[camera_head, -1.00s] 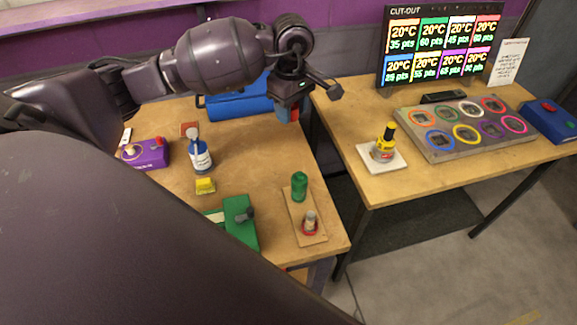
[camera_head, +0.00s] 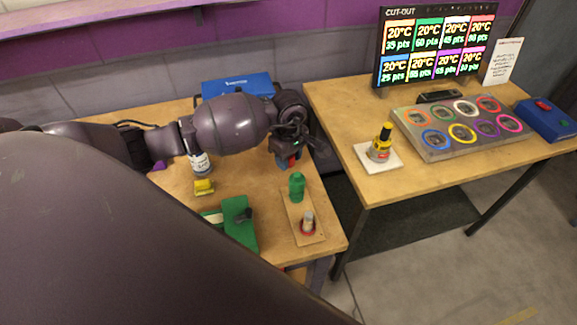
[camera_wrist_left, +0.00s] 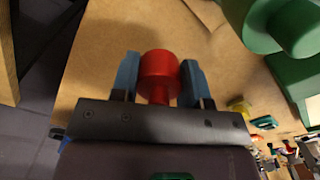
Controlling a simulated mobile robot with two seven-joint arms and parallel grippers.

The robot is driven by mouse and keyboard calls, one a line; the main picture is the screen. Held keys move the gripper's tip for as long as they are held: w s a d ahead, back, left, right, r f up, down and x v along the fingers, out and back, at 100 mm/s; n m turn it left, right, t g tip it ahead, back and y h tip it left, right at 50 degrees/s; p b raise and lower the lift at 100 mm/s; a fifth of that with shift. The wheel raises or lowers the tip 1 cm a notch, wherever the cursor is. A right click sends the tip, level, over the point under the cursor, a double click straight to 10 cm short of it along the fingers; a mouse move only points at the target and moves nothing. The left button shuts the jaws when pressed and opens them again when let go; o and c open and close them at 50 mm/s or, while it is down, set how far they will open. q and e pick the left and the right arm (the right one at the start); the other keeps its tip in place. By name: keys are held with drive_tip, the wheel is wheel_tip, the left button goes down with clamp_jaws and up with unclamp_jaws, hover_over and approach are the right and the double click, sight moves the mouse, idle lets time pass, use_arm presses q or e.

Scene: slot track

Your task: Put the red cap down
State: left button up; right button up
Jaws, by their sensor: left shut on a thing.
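The red cap (camera_wrist_left: 158,70) is held between the two blue fingers of my left gripper (camera_wrist_left: 160,82) in the left wrist view. In the head view my left gripper (camera_head: 289,162) hangs near the right edge of the left wooden table (camera_head: 270,215), and only a bit of red shows at its fingers. It is behind the green bottle (camera_head: 297,188) on a small wooden board (camera_head: 291,224). The height of the cap above the table is hard to tell. My right gripper is not in view.
A small bottle with a red base (camera_head: 308,224) stands on the board's front end. A gap separates the right table (camera_head: 420,181).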

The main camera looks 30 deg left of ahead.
sight(288, 173)
use_arm(q)
wheel_tip(288, 173, down, 3)
drive_tip(key=shift+f, duration=0.45)
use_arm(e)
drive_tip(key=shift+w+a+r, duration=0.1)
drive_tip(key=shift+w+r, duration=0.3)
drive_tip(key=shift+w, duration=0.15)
use_arm(q)
drive_tip(key=shift+f, duration=0.15)
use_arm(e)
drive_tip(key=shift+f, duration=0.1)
